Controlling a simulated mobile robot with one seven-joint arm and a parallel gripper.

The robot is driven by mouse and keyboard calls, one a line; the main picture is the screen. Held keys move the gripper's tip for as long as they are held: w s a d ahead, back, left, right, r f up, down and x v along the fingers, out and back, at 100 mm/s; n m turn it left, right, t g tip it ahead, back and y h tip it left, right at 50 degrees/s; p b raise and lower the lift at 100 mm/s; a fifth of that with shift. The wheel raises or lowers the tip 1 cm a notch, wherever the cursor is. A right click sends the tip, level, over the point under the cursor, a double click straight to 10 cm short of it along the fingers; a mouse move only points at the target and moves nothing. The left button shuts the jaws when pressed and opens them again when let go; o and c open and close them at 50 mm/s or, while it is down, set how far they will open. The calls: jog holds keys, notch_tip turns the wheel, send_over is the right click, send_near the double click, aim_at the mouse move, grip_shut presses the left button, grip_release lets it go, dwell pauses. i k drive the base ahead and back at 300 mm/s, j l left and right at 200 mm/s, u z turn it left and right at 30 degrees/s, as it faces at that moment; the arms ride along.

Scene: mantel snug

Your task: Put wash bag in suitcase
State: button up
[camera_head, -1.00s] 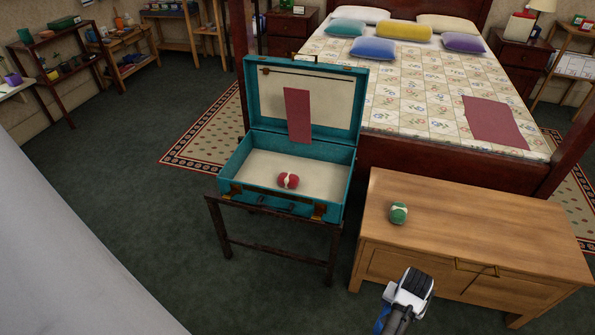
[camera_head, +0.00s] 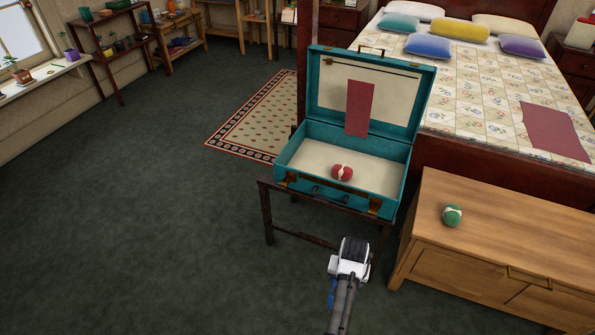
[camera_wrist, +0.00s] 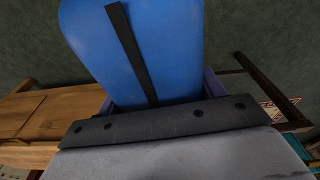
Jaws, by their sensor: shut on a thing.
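The suitcase (camera_head: 286,172) is teal, with its lid up, and stands open on a dark rack. A red and white rolled item (camera_head: 342,173) lies inside it, and a flat dark red piece (camera_head: 360,108) shows against the lid. My gripper (camera_head: 349,262) is below and in front of the suitcase in the head view, apart from it. The wash bag is the blue object with a black strap that fills the top of the wrist view (camera_wrist: 175,50). My gripper is shut on it. In the head view only a small blue sliver (camera_head: 331,292) shows beside my arm.
A wooden chest (camera_head: 500,235) stands right of the suitcase with a green and white ball-like item (camera_head: 452,215) on it. The dark rack (camera_head: 268,215) carries the suitcase. The bed (camera_head: 470,95) is behind. Green carpet to the left is open.

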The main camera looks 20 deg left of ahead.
aim_at(374, 183)
jog(key=i+l+u, duration=0.1)
jog(key=u, duration=0.8)
jog(key=l, duration=0.95)
